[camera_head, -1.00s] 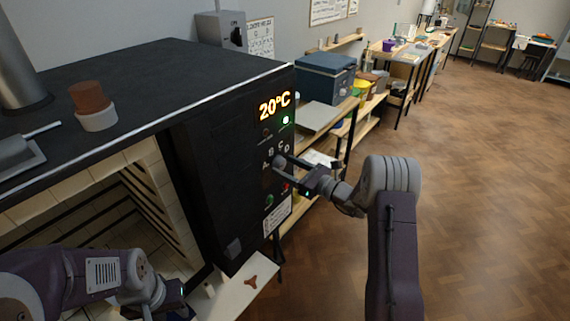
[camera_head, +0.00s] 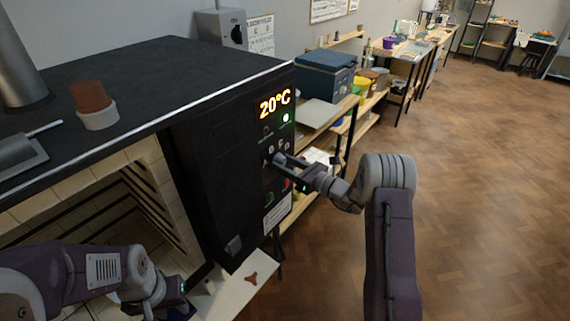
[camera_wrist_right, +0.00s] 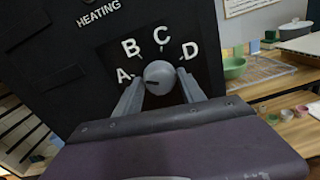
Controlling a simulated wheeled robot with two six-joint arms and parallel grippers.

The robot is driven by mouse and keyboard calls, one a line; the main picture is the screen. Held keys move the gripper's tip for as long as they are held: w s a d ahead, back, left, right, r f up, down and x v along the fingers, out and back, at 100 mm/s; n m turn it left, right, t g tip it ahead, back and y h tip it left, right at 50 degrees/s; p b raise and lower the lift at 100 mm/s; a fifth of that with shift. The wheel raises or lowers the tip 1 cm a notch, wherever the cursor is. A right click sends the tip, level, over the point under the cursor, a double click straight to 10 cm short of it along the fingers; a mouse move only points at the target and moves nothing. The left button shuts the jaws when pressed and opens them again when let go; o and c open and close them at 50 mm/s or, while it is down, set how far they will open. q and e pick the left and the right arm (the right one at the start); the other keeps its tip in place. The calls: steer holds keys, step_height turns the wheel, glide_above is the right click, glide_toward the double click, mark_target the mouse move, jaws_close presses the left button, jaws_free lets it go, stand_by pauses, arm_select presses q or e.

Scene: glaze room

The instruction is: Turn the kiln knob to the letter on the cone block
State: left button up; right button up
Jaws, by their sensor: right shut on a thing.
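The kiln knob (camera_wrist_right: 158,77) is a round grey dial on the black panel, with the white letters A, B, C and D in an arc around it. A dark mark on it points left, roughly toward A. My right gripper (camera_wrist_right: 160,92) has one finger on each side of the knob and is shut on it. In the head view, the right gripper (camera_head: 280,161) hides most of the knob. My left gripper (camera_head: 182,296) is low at the left, before the kiln opening; its fingers are unclear. I cannot make out a cone block or its letter.
The kiln (camera_head: 150,75) fills the left, its chamber open. A terracotta and white pot (camera_head: 97,112) stands on top. The panel display (camera_head: 274,104) reads 20°C. A white ledge (camera_head: 225,297) below holds a small brown three-armed piece (camera_head: 251,278). Floor at right is clear.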

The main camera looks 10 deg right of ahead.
steer(key=m+p, duration=0.1)
steer(key=m, duration=0.3)
steer(key=shift+r, duration=0.1)
steer(key=m+p, duration=0.1)
steer(key=m, duration=0.3)
steer(key=shift+p, duration=0.4)
steer(key=m+p, duration=0.1)
steer(key=m, duration=0.3)
steer(key=shift+p, duration=0.4)
steer(key=shift+m+p, duration=0.7)
steer(key=shift+m, duration=1.4)
steer(key=o, duration=1.2)
steer(key=shift+d, duration=0.1)
